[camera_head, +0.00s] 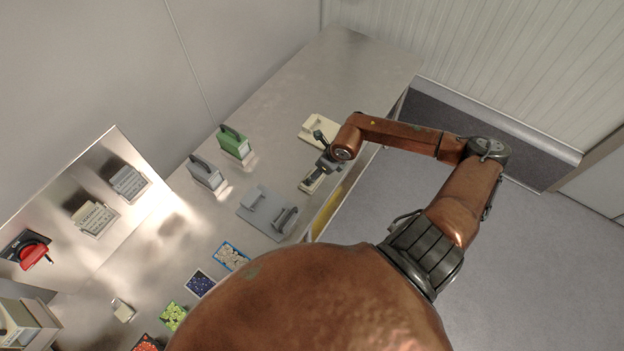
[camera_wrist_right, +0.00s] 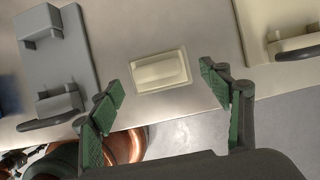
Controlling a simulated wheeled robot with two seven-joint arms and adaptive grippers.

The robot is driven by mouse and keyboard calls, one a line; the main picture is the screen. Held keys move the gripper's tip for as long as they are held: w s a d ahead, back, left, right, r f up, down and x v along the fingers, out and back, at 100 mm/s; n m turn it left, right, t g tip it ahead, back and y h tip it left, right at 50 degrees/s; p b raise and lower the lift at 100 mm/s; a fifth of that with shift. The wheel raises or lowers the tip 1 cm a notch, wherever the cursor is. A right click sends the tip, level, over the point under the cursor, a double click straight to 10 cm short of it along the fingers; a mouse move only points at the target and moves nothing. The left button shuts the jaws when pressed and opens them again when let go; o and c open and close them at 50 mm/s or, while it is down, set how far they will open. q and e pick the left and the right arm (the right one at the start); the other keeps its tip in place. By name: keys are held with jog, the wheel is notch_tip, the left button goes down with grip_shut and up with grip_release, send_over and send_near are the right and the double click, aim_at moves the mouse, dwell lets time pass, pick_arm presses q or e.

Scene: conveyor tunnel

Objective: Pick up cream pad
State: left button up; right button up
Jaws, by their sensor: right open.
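The cream pad (camera_wrist_right: 160,71) is a small rectangle with a raised rim, lying flat on the metal counter near its front edge in the right wrist view. In the head view the cream pad (camera_head: 312,184) shows only in part, beneath my right gripper (camera_head: 317,160). In the wrist view my right gripper (camera_wrist_right: 162,86) is open, with its green-padded fingers spread to either side of the pad's near side. Nothing is between the fingers that I can see held. My left gripper is not in view.
A grey handled plate (camera_head: 262,213) lies left of the pad, and a cream handled plate (camera_head: 318,129) lies behind it. Green (camera_head: 234,142) and grey (camera_head: 206,172) handled blocks stand farther back. Several picture cards, including a blue one (camera_head: 231,256), lie at lower left. The counter's far end is clear.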

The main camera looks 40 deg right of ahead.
aim_at(309, 190)
jog(key=x, duration=0.5)
jog(key=shift+a, duration=0.25)
jog(key=shift+s, duration=0.1)
jog(key=shift+c, duration=0.4)
jog(key=c, duration=1.2)
